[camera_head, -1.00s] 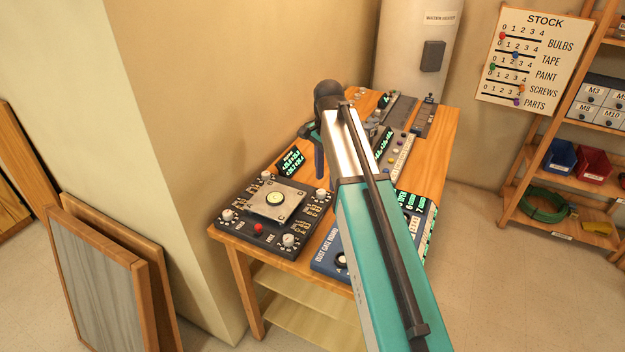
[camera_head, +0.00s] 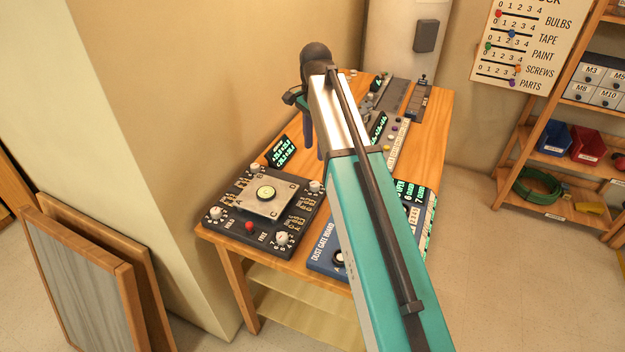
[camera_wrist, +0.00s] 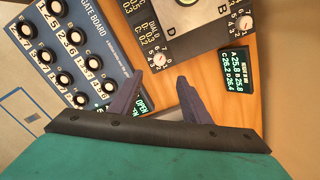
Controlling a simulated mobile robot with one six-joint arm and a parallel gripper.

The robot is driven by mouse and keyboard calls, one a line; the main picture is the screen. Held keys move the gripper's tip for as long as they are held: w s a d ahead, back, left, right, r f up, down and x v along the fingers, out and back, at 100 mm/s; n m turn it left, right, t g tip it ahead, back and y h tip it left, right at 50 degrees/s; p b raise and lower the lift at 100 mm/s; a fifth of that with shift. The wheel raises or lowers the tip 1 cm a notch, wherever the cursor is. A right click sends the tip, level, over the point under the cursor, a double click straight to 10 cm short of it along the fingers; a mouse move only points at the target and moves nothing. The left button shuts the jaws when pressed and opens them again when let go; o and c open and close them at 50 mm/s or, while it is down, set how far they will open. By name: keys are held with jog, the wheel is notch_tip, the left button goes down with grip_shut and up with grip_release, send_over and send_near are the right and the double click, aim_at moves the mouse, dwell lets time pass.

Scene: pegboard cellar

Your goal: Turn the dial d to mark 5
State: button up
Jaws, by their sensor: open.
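A black board (camera_head: 236,228) with small white knobs near its corners and a metal plate in the middle lies on the table's near left end. In the wrist view one white pointer knob (camera_wrist: 159,58) is nearest my gripper (camera_wrist: 170,77), and another knob (camera_wrist: 244,22) is farther right. My gripper's dark fingers are apart and empty, short of the board. The head view shows its fingers (camera_head: 306,122) partly, behind the arm.
A small display (camera_head: 283,151) with green readings stands behind the board. A blue dust gate board (camera_head: 324,257) lies close to its right, partly hidden by my arm. More panels fill the table's far end. Bare wood (camera_head: 431,135) shows on the right. A wall is close at left.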

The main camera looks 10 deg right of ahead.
aim_at(314, 183)
jog(key=shift+f+p, duration=1.6)
jog(key=shift+f, duration=5.15)
jog(key=c, duration=1)
jog(key=shift+a, duration=0.2)
jog(key=shift+c, duration=0.2)
jog(key=shift+d, duration=0.1)
